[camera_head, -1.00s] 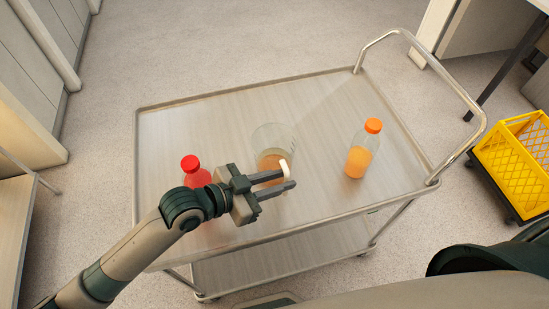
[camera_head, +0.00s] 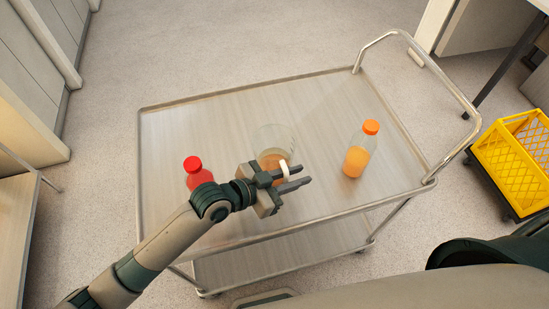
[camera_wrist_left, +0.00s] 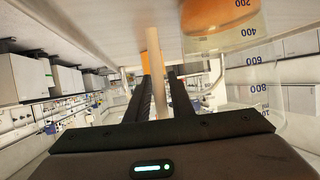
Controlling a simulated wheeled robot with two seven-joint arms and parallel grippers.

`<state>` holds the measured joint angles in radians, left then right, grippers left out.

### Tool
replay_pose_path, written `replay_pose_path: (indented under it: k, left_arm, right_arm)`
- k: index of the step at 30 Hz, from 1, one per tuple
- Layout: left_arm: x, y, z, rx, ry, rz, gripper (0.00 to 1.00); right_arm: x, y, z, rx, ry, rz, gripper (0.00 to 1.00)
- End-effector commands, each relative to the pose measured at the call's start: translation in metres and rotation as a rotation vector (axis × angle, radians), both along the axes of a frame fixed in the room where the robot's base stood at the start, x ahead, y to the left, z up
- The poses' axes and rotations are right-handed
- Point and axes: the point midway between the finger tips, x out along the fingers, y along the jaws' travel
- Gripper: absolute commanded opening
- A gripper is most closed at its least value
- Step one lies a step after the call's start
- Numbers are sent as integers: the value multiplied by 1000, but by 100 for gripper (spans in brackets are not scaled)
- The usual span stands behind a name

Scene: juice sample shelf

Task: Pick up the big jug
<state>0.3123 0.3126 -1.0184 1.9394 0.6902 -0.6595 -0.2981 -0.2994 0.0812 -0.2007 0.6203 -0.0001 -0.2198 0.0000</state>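The big jug (camera_head: 274,155) is clear, with orange liquid at its bottom and a pale upright handle (camera_head: 285,171). It stands mid-cart. In the left wrist view the jug (camera_wrist_left: 241,75) appears inverted at the upper right, with blue volume marks. My left gripper (camera_head: 304,175) is open at the jug's near side, its fingers level. In the wrist view the pale handle (camera_wrist_left: 154,75) shows between the two fingers; I cannot tell whether either touches it. The gripper partly hides the handle. My right gripper is not in view.
A red-capped bottle (camera_head: 198,173) stands left of the jug, close to my left arm. An orange-capped bottle (camera_head: 357,158) stands to the right. The metal cart (camera_head: 215,121) has a raised rim and a push handle at right. A yellow crate (camera_head: 515,160) stands beyond it.

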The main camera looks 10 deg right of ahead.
Motion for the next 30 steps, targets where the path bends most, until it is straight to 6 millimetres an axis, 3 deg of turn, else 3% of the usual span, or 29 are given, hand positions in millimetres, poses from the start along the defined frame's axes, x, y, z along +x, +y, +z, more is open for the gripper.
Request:
replay_pose_path:
  k: [16, 17, 19, 20, 30]
  left_arm:
    - [2, -4, -2, 0, -1, 1, 21]
    - [2, -4, -2, 0, -1, 1, 19]
    - [2, -4, -2, 0, -1, 1, 2]
    - [2, -4, -2, 0, -1, 1, 0]
    - [2, -4, -2, 0, -1, 1, 0]
  right_arm:
    - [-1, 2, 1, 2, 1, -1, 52]
    - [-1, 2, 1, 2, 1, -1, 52]
    - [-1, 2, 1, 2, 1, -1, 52]
    - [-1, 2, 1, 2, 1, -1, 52]
    - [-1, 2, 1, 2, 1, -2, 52]
